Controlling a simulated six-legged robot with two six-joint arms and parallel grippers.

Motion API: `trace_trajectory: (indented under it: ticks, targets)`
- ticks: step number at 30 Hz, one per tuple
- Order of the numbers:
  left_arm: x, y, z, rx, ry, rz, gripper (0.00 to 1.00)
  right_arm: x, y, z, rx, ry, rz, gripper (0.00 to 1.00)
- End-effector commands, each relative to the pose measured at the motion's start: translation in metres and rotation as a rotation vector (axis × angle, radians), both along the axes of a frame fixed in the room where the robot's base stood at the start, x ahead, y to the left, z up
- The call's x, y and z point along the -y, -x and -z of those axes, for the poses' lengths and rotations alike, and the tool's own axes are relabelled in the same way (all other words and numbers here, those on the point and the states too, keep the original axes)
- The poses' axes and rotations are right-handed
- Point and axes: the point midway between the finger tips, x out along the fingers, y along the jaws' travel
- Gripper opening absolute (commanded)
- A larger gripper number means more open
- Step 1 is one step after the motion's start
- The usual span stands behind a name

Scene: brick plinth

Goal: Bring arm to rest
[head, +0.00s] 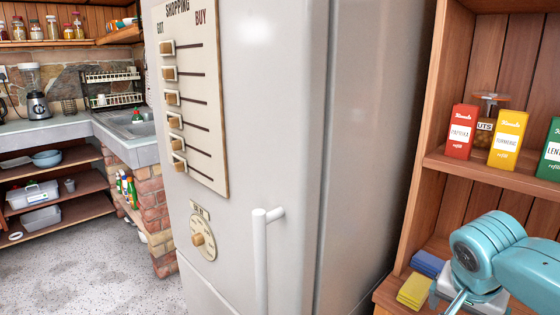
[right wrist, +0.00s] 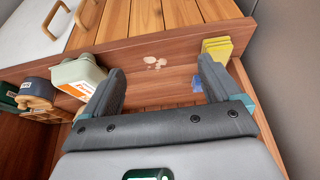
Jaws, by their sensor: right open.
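My right arm (head: 490,250) is teal and reaches into the lower right of the head view, in front of the wooden shelf unit. Its gripper cannot be made out clearly there. In the right wrist view my right gripper (right wrist: 158,78) has its two dark fingers spread wide apart, with nothing held between them. Past the fingertips is a wooden board (right wrist: 140,50) with a small pale patch on it. My left gripper is in neither view.
A white fridge (head: 270,120) with a white handle (head: 260,250) stands left of the arm. The shelf (head: 460,170) above carries a red box (head: 462,130) and a yellow box (head: 508,140). Yellow sponges (head: 414,290) and a blue one (head: 427,263) lie beside my arm.

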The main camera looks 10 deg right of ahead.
Motion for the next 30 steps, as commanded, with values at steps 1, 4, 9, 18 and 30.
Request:
trace_trajectory:
  ticks: [1,4,9,18,30]
  targets:
    - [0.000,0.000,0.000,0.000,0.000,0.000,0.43,0.000,-0.001,0.000,0.000,0.000,-0.001,0.91]
    - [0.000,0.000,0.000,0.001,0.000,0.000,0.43,-0.005,-0.005,0.009,-0.012,-0.007,-0.023,0.91]
    - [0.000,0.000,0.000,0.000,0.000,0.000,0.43,-0.030,-0.024,0.053,-0.053,-0.057,-0.148,0.91]
    - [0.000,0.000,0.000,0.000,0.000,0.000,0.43,-0.087,-0.035,0.150,-0.121,-0.189,-0.386,0.91]
    - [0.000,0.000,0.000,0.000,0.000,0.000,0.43,-0.210,0.055,0.353,-0.169,-0.504,-0.707,0.91]
